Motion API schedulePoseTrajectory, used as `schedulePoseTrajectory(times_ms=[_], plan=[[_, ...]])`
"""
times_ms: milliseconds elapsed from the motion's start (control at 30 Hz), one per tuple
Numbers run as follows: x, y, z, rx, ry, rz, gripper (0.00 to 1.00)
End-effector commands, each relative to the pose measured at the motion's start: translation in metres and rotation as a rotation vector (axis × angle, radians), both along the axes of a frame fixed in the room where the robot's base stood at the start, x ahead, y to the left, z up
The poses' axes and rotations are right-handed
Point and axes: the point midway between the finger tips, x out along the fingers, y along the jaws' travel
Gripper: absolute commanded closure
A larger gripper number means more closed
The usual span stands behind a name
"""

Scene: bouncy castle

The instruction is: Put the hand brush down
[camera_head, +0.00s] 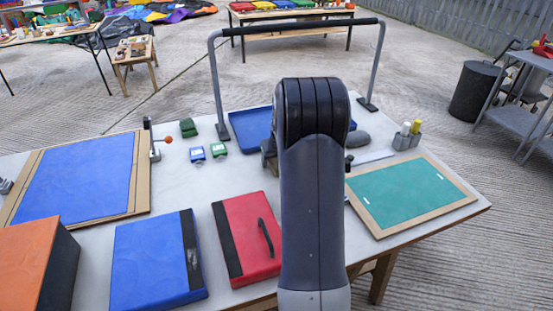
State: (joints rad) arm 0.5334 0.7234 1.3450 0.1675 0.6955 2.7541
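My arm rises through the middle of the head view and hides most of what lies behind it. The fingers of my gripper are hidden behind the arm, so I cannot see whether they hold anything. A dark grey-brown piece (268,152) shows at the arm's left edge, and I cannot tell what it belongs to. I cannot make out a hand brush for certain. A grey rounded object (356,139) lies on the table (180,180) just right of the arm.
A blue tray (248,128) is partly behind my arm. A red panel (245,238), blue panels (152,258), an orange block (30,262) and a green framed board (405,195) take up much of the table. A grey hoop (214,90) stands at the back.

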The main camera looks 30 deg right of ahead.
Motion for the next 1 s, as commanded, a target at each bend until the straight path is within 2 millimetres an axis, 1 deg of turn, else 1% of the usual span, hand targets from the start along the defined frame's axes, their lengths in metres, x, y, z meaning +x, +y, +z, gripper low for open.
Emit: schedulePoseTrajectory(times_ms=[67,267,367,467,800,900,1000], plan=[[0.0,0.0,0.0,0.0,0.0,0.0,0.33],[0.0,0.0,0.0,0.0,0.0,0.0,0.33],[0.0,0.0,0.005,0.0,-0.001,0.0,0.33],[-0.004,0.001,0.017,-0.002,-0.004,0.0,0.33],[-0.031,0.008,0.083,-0.002,-0.004,0.0,0.33],[-0.037,0.009,0.098,-0.002,-0.003,0.0,0.33],[-0.042,0.011,0.108,-0.001,-0.002,0.0,0.33]])
